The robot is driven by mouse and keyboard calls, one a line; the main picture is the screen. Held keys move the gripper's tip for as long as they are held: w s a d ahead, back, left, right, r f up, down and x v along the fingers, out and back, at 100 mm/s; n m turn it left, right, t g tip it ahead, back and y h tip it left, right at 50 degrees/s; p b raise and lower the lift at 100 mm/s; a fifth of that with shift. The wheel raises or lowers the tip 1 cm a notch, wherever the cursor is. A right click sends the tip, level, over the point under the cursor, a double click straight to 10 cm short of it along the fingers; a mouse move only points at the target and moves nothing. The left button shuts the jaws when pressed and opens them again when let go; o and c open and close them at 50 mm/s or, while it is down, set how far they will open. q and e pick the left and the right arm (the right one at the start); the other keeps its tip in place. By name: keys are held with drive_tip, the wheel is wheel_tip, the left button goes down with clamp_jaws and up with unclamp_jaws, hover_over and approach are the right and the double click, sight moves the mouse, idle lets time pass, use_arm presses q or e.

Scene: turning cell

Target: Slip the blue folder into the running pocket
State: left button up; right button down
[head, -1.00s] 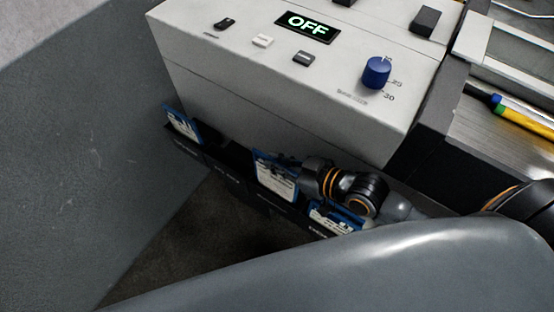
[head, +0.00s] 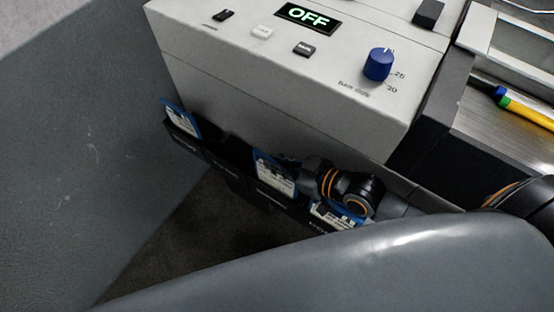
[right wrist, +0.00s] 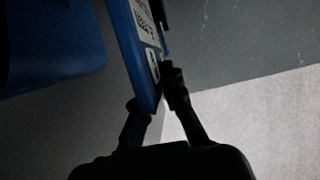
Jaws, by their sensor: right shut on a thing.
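The blue folder (head: 272,176) with a white printed label is at the middle of a black pocket rack (head: 215,167) on the machine's front. My right gripper (head: 296,167) is shut on its right side, and the folder stands slightly tilted. Its lower edge meets the rack; I cannot tell how deep it sits in a pocket. In the right wrist view the fingers (right wrist: 155,92) pinch the blue folder edge (right wrist: 136,50). Pocket labels are too small to read, so I cannot tell which is the running pocket. My left gripper is not in view.
Another blue folder (head: 181,119) stands in the leftmost pocket, and one (head: 333,215) at the right end, partly behind my arm. The machine panel (head: 240,62) with a blue knob (head: 378,64) overhangs the rack. A grey wall (head: 75,150) is at the left.

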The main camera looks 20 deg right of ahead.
drive_tip(key=c, duration=0.9)
unclamp_jaws()
wheel_tip(320, 180, up, 10)
drive_tip(key=p, duration=1.1)
drive_tip(key=shift+s+f, duration=0.1)
idle(0.5)
